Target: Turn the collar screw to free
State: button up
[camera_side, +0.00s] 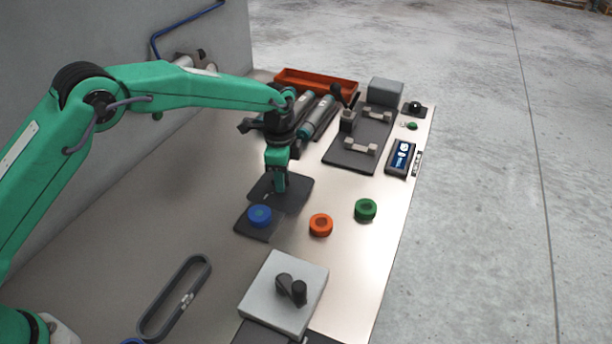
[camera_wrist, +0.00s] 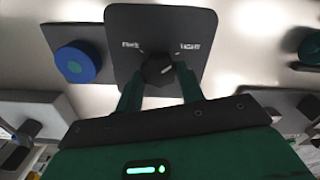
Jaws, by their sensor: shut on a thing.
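The collar screw (camera_wrist: 157,69) is a round dark knob with a small pale mark, on a dark plate (camera_wrist: 185,25). Labels stand either side of it: the left seems to read "FREE", the right is blurred. The mark lies low on the knob's right side; its exact direction is unclear. My gripper (camera_wrist: 159,88) points down over the plate, its two green fingers shut on the knob from either side. In the side view my gripper (camera_side: 279,188) stands on the dark plate (camera_side: 299,194) and hides the knob.
A blue cap (camera_side: 260,214) on a small dark plate sits close beside. An orange ring (camera_side: 320,225) and a green ring (camera_side: 365,209) lie to the right. A pale block (camera_side: 262,293) with a black handle is nearer the camera. Rollers and an orange tray (camera_side: 318,83) stand behind.

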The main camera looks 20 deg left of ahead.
jog(key=n, duration=0.5)
jog(key=shift+w, duration=0.1)
jog(key=n, duration=0.5)
jog(key=shift+a+n, duration=0.15)
jog(key=shift+n, duration=0.25)
jog(key=n, duration=1)
jog(key=shift+a+n, duration=0.15)
jog(key=shift+n, duration=0.25)
jog(key=o, duration=1)
